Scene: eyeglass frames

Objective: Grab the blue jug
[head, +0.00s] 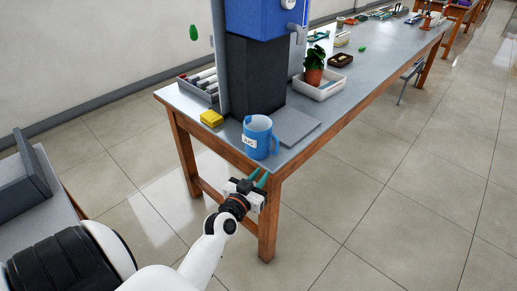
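The blue jug (262,139) stands upright near the front corner of the long grey-topped table (345,106). It has a white label on its side, and its handle shows at the right. My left gripper (259,176) is just below and in front of the jug, by the table's front edge. Its two teal fingers point up toward the jug and are spread apart with nothing between them. They look clear of the jug. My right gripper is not in view.
A tall blue and black machine (257,72) stands right behind the jug. A yellow block (211,118) lies to the left, a flat grey plate (293,127) to the right. A potted plant (314,68) and white tray (321,88) stand farther back. The floor right of the table is clear.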

